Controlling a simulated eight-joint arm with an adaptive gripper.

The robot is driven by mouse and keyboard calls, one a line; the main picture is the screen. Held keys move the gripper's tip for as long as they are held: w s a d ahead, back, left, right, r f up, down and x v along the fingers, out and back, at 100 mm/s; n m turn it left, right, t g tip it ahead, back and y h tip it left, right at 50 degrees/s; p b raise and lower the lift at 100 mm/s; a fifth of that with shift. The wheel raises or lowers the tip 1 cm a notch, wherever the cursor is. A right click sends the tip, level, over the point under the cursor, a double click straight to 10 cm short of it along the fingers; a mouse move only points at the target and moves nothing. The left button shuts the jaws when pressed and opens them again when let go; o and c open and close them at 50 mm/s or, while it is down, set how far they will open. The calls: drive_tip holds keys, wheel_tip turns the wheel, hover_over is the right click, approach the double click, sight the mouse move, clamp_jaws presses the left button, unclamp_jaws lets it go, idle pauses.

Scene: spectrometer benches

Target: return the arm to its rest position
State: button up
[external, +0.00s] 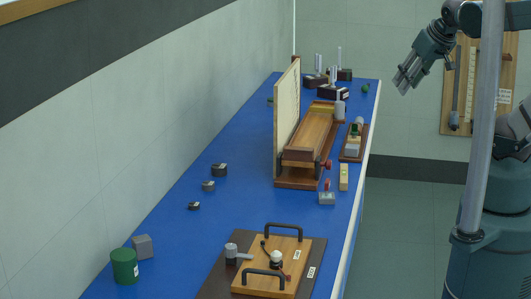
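My gripper (404,82) is at the upper right of the external view, at the end of my dark teal arm. It hangs in the air to the right of the blue bench and points down to the left. It touches nothing that I can see. Its fingers are small here, and I cannot tell whether they are open or shut. No object shows clearly in it.
The blue bench (185,235) carries a wooden apparatus with an upright panel (287,115), a handled wooden board (272,262), a green can (124,266) and several small weights. A grey pole (484,120) stands before my arm. A wooden wall board (508,85) hangs behind.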

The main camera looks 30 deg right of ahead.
wheel_tip(320, 180, down, 7)
drive_tip(key=b, duration=0.6)
drive_tip(key=shift+b, duration=0.4)
idle(0.6)
